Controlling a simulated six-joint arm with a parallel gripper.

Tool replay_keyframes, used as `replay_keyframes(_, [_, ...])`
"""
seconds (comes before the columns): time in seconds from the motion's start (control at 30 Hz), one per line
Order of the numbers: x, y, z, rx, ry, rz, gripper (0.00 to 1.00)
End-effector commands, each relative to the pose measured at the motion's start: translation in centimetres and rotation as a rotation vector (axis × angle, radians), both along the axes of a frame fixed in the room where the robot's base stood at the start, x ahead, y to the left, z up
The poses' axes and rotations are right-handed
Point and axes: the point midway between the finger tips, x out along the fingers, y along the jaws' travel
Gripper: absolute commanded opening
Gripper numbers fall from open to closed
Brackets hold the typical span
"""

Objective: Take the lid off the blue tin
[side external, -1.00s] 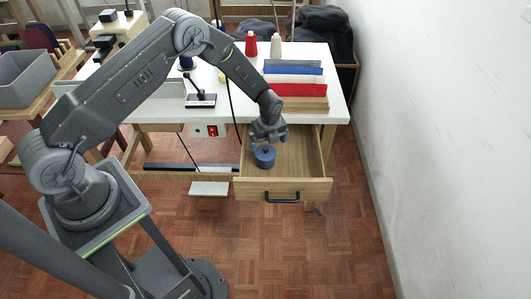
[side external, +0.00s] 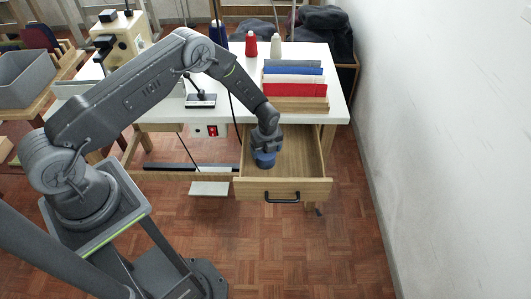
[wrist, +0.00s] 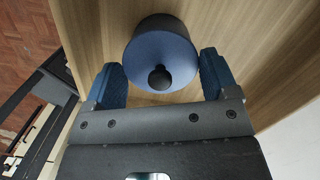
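The blue tin (side external: 264,159) stands in the left part of the open wooden drawer (side external: 305,155). In the wrist view the tin (wrist: 150,28) shows its blue lid (wrist: 178,52) with a round dark knob (wrist: 160,77) on top. My gripper (side external: 266,148) is just above the tin and partly hides it in the side view. In the wrist view my gripper (wrist: 160,82) is open, with one blue-padded finger on each side of the knob and a gap to it on both sides. The lid is on the tin.
The drawer walls stand close around my gripper, nearest on the left; the drawer's right part is empty. On the white table (side external: 230,110) above are folded cloths (side external: 295,90) in a rack and thread cones (side external: 251,44). A white wall (side external: 440,120) stands at the right.

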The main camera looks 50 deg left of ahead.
Motion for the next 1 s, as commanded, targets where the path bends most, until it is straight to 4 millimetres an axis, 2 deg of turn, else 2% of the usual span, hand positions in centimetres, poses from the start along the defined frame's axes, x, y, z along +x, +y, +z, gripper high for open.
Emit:
replay_keyframes(0.03, [0.0,0.0,0.0,0.0,0.0,0.0,0.69])
replay_keyframes(0.17, [0.0,0.0,0.0,0.0,0.0,0.0,0.57])
replay_keyframes(0.53, [0.1,0.0,0.6,0.001,-0.001,0.0,0.56])
replay_keyframes(0.67, [0.1,0.0,2.0,0.0,-0.002,0.0,0.56])
replay_keyframes(0.8, [0.1,0.1,4.6,0.001,-0.004,0.001,0.56])
replay_keyframes(1.0, [-2.5,4.4,7.2,0.001,-0.001,0.006,0.56])
